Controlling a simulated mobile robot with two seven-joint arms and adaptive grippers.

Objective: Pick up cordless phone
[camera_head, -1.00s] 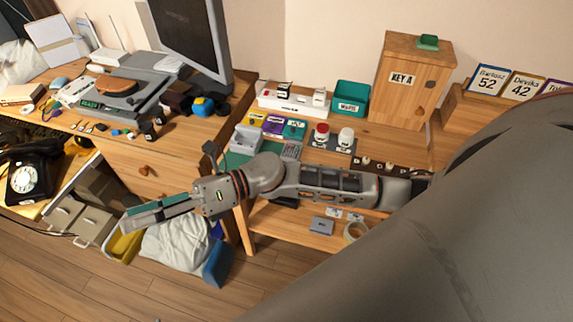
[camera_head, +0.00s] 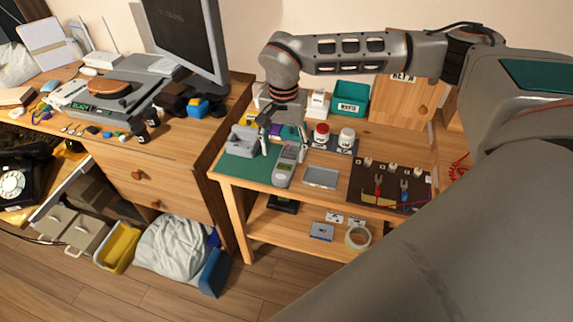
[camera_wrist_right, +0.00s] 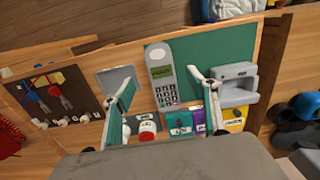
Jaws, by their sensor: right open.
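The cordless phone (camera_head: 286,168) is a light grey handset with a keypad and small greenish screen. It lies on the small wooden table, at the right edge of a green mat (camera_head: 246,171). In the right wrist view the phone (camera_wrist_right: 163,74) lies between my fingers. My right gripper (camera_head: 284,148) points down over the phone with fingers spread open, one on each side. It holds nothing. In the wrist view the open gripper (camera_wrist_right: 161,77) frames the handset; I cannot tell the exact height gap. My left gripper is not in view.
A grey cradle (camera_head: 242,141) stands left of the phone, close to one finger. A grey tray (camera_head: 321,177) lies to the right. Red-capped and white-capped jars (camera_head: 321,135) stand behind. A dark board with pliers (camera_head: 390,187) is farther right. A black dial phone (camera_head: 16,180) sits far left.

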